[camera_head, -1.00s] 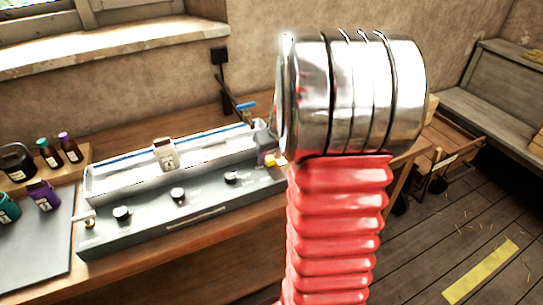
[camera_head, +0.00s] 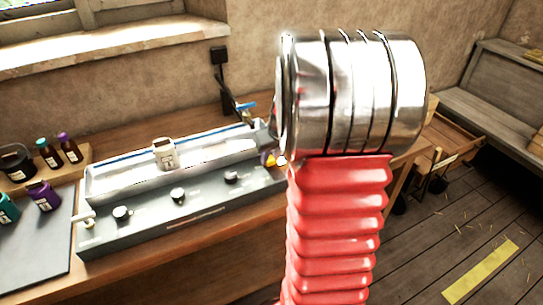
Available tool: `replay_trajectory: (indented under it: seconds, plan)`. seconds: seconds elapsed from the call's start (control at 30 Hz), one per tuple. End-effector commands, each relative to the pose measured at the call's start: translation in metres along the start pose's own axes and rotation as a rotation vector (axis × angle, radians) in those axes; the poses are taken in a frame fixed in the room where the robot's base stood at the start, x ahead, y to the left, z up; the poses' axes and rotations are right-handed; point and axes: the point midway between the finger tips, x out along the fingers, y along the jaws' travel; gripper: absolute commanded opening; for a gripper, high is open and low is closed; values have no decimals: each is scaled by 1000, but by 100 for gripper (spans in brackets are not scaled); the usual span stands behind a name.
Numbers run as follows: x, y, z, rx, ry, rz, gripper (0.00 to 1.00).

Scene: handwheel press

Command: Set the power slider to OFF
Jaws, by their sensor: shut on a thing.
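A long grey machine (camera_head: 150,232) with a shiny trough stands on the wooden bench, with several black knobs along its sloped front. No power slider can be made out for certain. A small yellow and orange part (camera_head: 268,160) shows at the machine's right end, right against the outline of my arm, and is too small to identify. My arm, a chrome joint above a red ribbed sleeve, fills the middle right and covers what lies behind it. My gripper does not show; it may be hidden behind the arm.
A pale mug-like container (camera_head: 164,153) stands on the trough. A blue-handled tap (camera_head: 245,110) is behind its right end. A wooden cart (camera_head: 450,150) and bench are at right.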

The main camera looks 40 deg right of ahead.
Motion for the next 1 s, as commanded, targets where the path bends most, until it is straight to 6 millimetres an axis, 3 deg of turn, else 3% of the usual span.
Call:
replay_trajectory:
  seconds: [0.27,0.7,1.0]
  plan:
    - [-2,1,4,1,1,1,0]
    - [-22,1,51,1,2,2,0]
    - [-23,1,55,0,0,1,0]
